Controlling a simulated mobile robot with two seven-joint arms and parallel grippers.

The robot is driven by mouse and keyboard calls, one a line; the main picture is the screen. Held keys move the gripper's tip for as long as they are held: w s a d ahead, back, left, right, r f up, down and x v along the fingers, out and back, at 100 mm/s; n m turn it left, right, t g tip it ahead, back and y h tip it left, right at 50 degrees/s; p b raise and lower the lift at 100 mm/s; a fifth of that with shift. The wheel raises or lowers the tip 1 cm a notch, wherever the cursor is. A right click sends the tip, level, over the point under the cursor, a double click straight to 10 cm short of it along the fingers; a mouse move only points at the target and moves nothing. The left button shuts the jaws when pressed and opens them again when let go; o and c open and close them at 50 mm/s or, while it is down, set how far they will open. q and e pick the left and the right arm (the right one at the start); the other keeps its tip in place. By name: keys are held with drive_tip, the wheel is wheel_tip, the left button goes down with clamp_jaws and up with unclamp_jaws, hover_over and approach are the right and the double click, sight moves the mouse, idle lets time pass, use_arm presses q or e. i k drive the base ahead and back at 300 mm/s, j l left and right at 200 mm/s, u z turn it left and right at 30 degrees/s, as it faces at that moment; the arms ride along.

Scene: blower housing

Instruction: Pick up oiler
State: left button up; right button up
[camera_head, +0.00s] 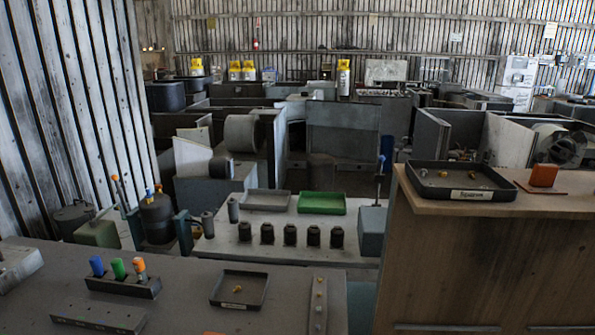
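I cannot pick out the oiler for certain. A small yellowish piece (237,289) lies in a dark labelled tray (259,290) on the near grey table, but its label is too small to read. Several small brass-coloured pieces (443,174) lie in another dark tray (416,184) on the wooden cabinet at the right. A strip (319,322) on the near table also carries several small yellowish pieces. Neither of my grippers is in view.
A rack (124,287) holds blue, green and orange-topped items on the near table (185,285). Several dark cylinders stand on the bench behind, near a green tray (321,203) and a grey tray (266,200). The wooden cabinet (480,265) blocks the right side.

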sight(139, 262)
drive_tip(key=j+z, duration=0.3)
drive_tip(key=j, duration=0.45)
drive_tip(key=j+z, duration=0.3)
drive_tip(key=j, duration=0.45)
drive_tip(key=k, duration=0.05)
